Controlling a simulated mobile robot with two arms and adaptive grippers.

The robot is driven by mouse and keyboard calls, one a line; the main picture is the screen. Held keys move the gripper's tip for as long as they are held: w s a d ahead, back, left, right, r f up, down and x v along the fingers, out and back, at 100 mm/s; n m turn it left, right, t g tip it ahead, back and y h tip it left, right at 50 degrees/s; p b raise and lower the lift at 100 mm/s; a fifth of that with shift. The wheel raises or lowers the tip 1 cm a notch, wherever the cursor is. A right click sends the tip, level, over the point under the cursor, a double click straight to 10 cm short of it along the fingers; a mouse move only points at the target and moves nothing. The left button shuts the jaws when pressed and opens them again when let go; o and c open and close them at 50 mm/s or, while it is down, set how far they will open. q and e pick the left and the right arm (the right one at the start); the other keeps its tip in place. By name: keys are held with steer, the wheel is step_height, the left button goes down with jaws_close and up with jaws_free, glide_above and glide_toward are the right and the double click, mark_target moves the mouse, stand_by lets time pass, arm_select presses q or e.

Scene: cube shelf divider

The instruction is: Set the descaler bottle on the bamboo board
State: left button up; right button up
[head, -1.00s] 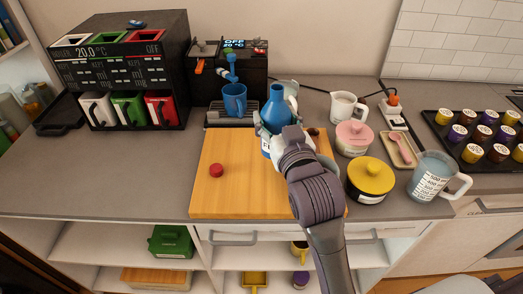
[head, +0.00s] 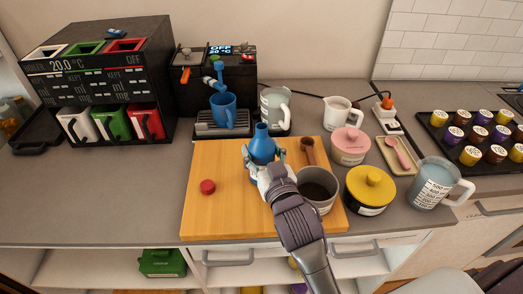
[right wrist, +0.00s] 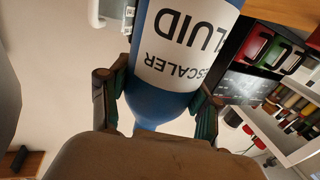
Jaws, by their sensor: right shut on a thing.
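The blue descaler bottle (head: 262,144) is in my right gripper (head: 264,166), above the upper middle of the bamboo board (head: 222,214). In the right wrist view the bottle (right wrist: 180,45) has a white label, and the gripper's fingers (right wrist: 158,110) are closed around its sides. The gripper hides the bottle's lower part in the head view, so I cannot tell whether it touches the board. A red cap (head: 207,187) lies on the board's left part. My left gripper is out of view.
A grey cup of dark grounds (head: 316,190) and a brown scoop (head: 308,150) are at the board's right side. A yellow-lidded jar (head: 370,186) stands just right. A measuring jug (head: 276,108) and the coffee machine (head: 215,75) stand behind. The board's left part is mostly clear.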

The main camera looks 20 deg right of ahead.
steer(key=shift+f, duration=0.45)
steer(key=o, duration=1)
steer(key=shift+a+f, duration=0.1)
steer(key=shift+f, duration=0.1)
steer(key=shift+c, duration=0.2)
steer(key=o, duration=0.4)
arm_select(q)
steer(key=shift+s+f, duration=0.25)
arm_select(e)
steer(key=shift+o, duration=0.2)
steer(key=shift+r, duration=0.1)
steer(key=shift+r, duration=0.2)
steer(key=s, duration=1)
steer(key=shift+s+r, duration=0.3)
steer(key=shift+s, duration=0.05)
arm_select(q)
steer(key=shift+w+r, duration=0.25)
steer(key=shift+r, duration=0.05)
arm_select(e)
steer(key=shift+s+r, duration=0.1)
steer(key=shift+s, duration=0.55)
